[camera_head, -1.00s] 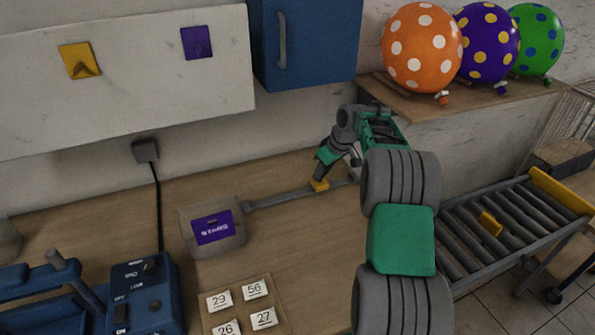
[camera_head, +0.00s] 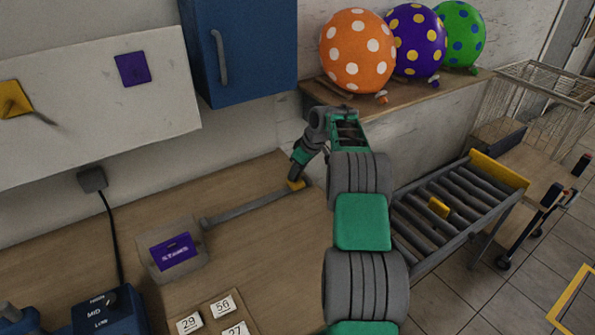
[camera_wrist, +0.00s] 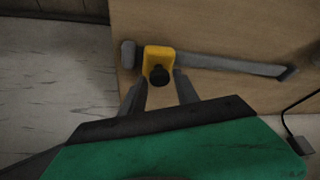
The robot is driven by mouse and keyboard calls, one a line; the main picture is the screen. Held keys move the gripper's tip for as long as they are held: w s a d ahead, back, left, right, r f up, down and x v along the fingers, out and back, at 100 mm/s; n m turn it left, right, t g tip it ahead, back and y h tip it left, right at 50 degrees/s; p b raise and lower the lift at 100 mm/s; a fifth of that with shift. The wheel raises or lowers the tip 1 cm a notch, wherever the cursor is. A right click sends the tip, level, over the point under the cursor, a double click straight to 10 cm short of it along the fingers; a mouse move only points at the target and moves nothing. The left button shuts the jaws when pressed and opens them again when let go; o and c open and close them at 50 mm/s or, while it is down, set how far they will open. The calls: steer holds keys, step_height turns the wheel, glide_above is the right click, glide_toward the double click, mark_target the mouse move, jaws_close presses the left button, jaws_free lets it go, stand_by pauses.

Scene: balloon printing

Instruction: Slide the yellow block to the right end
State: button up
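The yellow block (camera_head: 296,184) sits on a grey rail (camera_head: 250,208) on the wooden table, close to the rail's right end in the head view. In the wrist view, where the rail appears turned around, the yellow block (camera_wrist: 158,58) is near the left end cap, with a dark round knob on its near face. In the head view my arm hides part of the gripper.
A box with a purple label (camera_head: 174,252) stands at the rail's left end. Number tiles (camera_head: 222,306) lie in front. A blue cabinet (camera_head: 240,50) hangs above. A shelf (camera_head: 400,103) with balloons and a roller conveyor (camera_head: 430,215) are to the right.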

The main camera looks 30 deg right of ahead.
steer(key=shift+o, duration=1.1)
steer(key=shift+r, duration=0.1)
steer(key=v, duration=0.7)
steer(key=shift+s+r, duration=0.15)
steer(key=shift+r, duration=0.1)
